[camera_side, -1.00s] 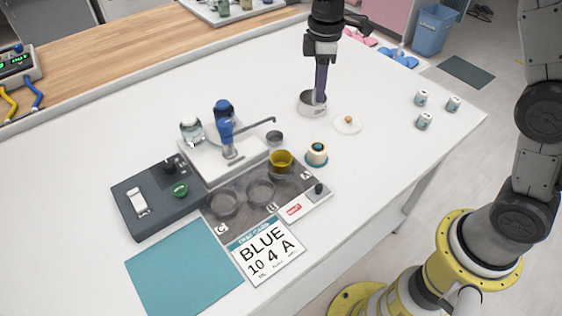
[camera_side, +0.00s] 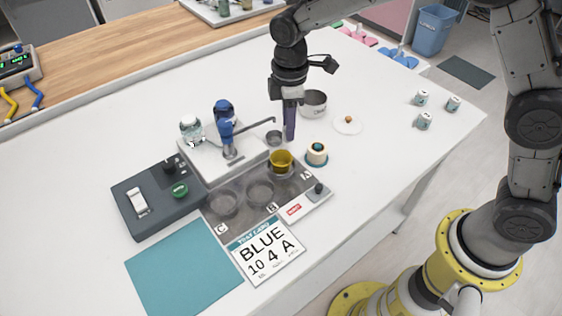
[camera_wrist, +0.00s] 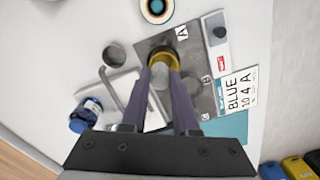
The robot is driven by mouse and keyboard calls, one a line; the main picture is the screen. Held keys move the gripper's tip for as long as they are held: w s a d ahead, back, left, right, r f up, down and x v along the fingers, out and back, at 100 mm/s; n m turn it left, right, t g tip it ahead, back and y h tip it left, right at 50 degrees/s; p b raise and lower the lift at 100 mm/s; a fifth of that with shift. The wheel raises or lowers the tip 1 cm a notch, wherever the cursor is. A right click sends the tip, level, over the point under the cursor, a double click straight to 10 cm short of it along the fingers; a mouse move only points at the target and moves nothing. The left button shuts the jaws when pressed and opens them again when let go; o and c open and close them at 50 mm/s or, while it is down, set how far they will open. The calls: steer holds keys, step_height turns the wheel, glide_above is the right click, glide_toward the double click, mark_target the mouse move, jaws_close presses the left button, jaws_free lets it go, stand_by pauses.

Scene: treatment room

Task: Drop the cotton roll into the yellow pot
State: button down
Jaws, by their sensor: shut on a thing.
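The yellow pot (camera_side: 281,168) stands on the grey panel near its slot marked A, beside the white dispenser base. It also shows in the wrist view (camera_wrist: 176,58), partly hidden by my fingers. My gripper (camera_side: 290,137) points straight down, just above and behind the pot in the side view. In the wrist view my gripper (camera_wrist: 162,68) is shut on a pale, whitish thing, the cotton roll (camera_wrist: 159,78), held between the fingers. The fingertips overlap the pot there. The roll cannot be made out in the side view.
A metal bowl (camera_side: 314,106) stands right of my gripper, with a white lid (camera_side: 347,125) near it. A teal-banded cup (camera_side: 317,155) is close to the pot. The blue pump (camera_side: 224,122) and its long spout (camera_side: 256,124) stand to the left.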

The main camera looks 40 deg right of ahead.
steer(key=shift+f, duration=0.35)
steer(key=c, duration=0.6)
jaws_free()
steer(key=shift+r, duration=0.1)
step_height(320, 180, up, 14)
